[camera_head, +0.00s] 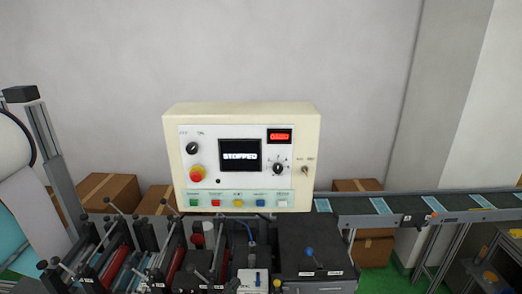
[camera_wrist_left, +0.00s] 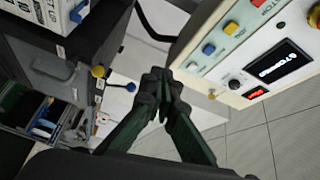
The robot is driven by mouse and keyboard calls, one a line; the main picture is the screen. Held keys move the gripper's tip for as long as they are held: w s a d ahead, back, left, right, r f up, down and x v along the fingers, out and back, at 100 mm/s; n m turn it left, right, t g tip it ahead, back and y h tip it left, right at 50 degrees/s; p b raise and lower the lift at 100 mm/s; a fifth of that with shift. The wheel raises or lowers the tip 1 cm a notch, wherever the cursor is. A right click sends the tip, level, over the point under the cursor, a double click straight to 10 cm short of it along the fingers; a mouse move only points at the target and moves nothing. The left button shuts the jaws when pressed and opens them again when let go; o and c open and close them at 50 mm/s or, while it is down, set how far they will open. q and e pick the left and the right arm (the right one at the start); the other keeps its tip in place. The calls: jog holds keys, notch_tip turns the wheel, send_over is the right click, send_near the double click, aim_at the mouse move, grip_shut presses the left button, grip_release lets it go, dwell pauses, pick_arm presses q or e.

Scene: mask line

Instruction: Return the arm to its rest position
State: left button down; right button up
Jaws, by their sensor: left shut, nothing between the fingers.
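My left gripper (camera_wrist_left: 160,80) shows in the left wrist view, dark green and black, with its fingertips together and nothing between them. It is in free space, apart from the cream control box (camera_wrist_left: 215,75) at the upper right and the dark machine cabinet at the left. I cannot make out either gripper in the head view. There the control box (camera_head: 312,150) faces me, with a screen (camera_head: 240,155) reading "STOPPED", a red and yellow emergency button (camera_head: 197,174), knobs and a row of coloured buttons.
A conveyor (camera_head: 450,212) carrying pale blue pieces runs to the right. Cardboard boxes (camera_head: 108,190) stand behind. A white roll (camera_head: 12,150) is at the left.

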pick_arm(q)
jog(key=s+a+f+n+g+y, duration=0.3)
jog(key=s+a+f+n, duration=0.25)
jog(key=a+f, duration=0.35)
jog(key=s+a+f+n+g+y, duration=0.3)
jog(key=s+a+f+n+y, duration=0.25)
jog(key=f, duration=0.55)
jog(key=s+a+f+n+g+y, duration=0.1)
jog(key=s+a+f+n+g, duration=0.1)
jog(key=s+a+f+n, duration=0.3)
jog(key=s+a+f+n+g, duration=0.15)
jog(key=s+a, duration=0.25)
jog(key=s, duration=0.4)
jog(key=s+a+f+n+g+y, duration=0.1)
jog(key=s+a+f+n+g, duration=0.25)
jog(key=s, duration=0.25)
notch_tip(320, 180, down, 39)
jog(key=s+d+h+b, duration=0.1)
jog(key=s+b, duration=0.1)
jog(key=b, duration=0.7)
jog(key=s+f+g+b, duration=0.1)
jog(key=s+f+b, duration=0.2)
jog(key=s+f, duration=0.6)
jog(key=s+f+m+g+b, duration=0.1)
jog(key=s+f+b, duration=0.2)
jog(key=s+f, duration=0.7)
notch_tip(320, 180, down, 5)
jog(key=shift+d+r, duration=0.2)
jog(key=shift+d, duration=0.05)
